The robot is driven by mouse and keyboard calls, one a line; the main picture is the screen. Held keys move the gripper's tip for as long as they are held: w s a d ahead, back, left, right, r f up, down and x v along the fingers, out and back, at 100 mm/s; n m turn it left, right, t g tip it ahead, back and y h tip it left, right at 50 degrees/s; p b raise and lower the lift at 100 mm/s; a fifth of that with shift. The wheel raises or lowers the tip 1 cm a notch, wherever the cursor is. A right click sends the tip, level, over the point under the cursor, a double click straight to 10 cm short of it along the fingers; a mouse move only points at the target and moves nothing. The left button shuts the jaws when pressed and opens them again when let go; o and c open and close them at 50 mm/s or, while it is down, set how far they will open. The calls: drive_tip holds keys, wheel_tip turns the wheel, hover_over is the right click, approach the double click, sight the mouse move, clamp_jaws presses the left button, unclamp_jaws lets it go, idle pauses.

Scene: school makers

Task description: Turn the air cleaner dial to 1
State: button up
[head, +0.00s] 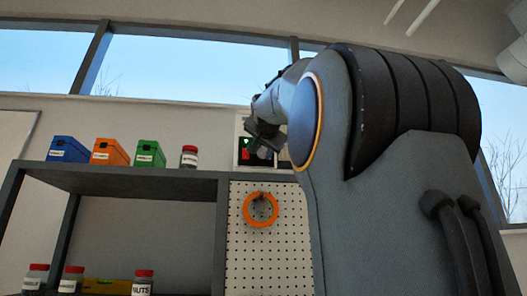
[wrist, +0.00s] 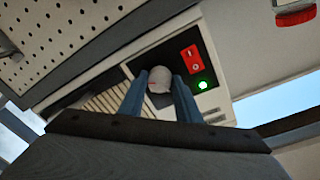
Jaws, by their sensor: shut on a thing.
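The air cleaner (head: 241,157) is a pale box on the wall behind the shelf in the head view. My gripper (head: 260,143) is in front of it and hides part of its face. In the wrist view its panel (wrist: 218,98) has a grey round dial (wrist: 159,84) on a dark patch. The two blue fingers of my gripper (wrist: 160,80) stand on either side of the dial and are shut on it. The dial's marks and its setting cannot be read.
Beside the dial are a red switch (wrist: 192,59) and a lit green lamp (wrist: 203,85). Blue (head: 68,149), orange (head: 109,152) and green (head: 149,154) bins and a jar (head: 189,156) stand on the shelf. An orange ring (head: 261,209) hangs on the pegboard (head: 285,240).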

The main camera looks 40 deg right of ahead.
drive_tip(key=n, duration=0.6)
drive_tip(key=shift+t+b, duration=0.3)
drive_tip(key=shift+b, duration=0.1)
drive_tip(key=n+p, duration=0.1)
drive_tip(key=n, duration=0.5)
drive_tip(key=shift+d+n+p, duration=0.1)
drive_tip(key=shift+n+p, duration=0.2)
drive_tip(key=n+t+p, duration=0.1)
drive_tip(key=n+p, duration=0.1)
drive_tip(key=n, duration=0.3)
drive_tip(key=shift+s+f+n+y, duration=0.1)
drive_tip(key=shift+n+y, duration=0.3)
drive_tip(key=n, duration=0.2)
drive_tip(key=shift+n, duration=0.4)
drive_tip(key=shift+d+n+y+b, duration=0.1)
drive_tip(key=shift+n+y+b, duration=0.2)
drive_tip(key=shift+n+b, duration=1.05)
drive_tip(key=shift+n, duration=0.45)
drive_tip(key=o, duration=1.1)
drive_tip(key=shift+c, duration=0.2)
drive_tip(key=shift+s, duration=0.1)
